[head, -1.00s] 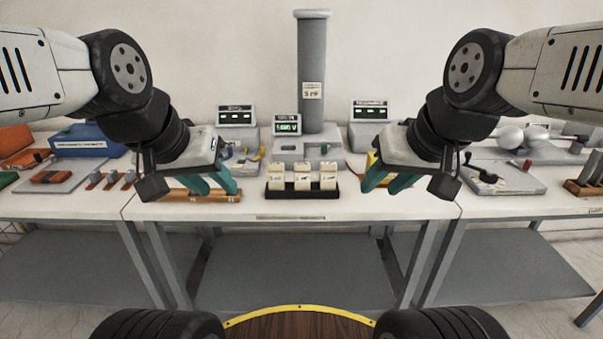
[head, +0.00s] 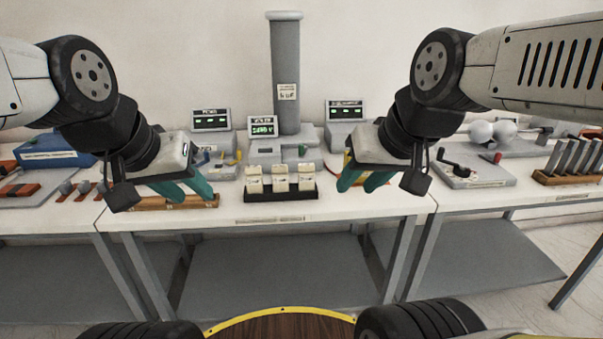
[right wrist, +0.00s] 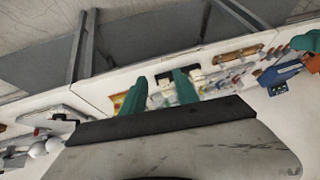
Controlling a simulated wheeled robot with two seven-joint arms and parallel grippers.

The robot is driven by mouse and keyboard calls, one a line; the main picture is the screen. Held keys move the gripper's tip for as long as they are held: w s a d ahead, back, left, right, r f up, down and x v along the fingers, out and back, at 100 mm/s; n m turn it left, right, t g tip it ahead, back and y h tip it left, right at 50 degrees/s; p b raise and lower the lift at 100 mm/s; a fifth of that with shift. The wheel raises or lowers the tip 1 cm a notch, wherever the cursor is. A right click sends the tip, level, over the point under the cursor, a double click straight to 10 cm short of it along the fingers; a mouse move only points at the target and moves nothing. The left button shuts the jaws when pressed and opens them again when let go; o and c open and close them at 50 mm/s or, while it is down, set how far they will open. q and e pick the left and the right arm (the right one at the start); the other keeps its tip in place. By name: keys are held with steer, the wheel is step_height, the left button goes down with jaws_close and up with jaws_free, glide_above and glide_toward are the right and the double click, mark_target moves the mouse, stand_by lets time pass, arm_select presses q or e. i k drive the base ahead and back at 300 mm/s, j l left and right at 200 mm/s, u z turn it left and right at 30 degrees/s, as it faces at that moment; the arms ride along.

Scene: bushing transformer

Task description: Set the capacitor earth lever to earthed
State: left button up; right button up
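On the right-hand bench a grey plate (head: 488,176) carries a black-handled lever (head: 455,166) and a red knob (head: 497,158). It looks like the earthing lever, but no label is readable to confirm this. The plate also shows at the left of the right wrist view (right wrist: 85,121). My right gripper (head: 363,182) hangs over the middle bench, left of the plate, with its teal fingers apart and empty. My left gripper (head: 184,190) hangs over the left part of the middle bench, fingers apart and empty. Neither gripper touches the lever.
A grey column (head: 285,75) stands behind several white blocks in a black tray (head: 281,196). Two white spheres (head: 481,131) sit behind the lever plate. A wooden rack (head: 565,178) of grey upright pieces stands to its right.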

mark_target(303, 149)
steer(key=i+j, duration=0.15)
steer(key=i, duration=0.3)
steer(key=i+j, duration=0.15)
steer(key=i, duration=0.3)
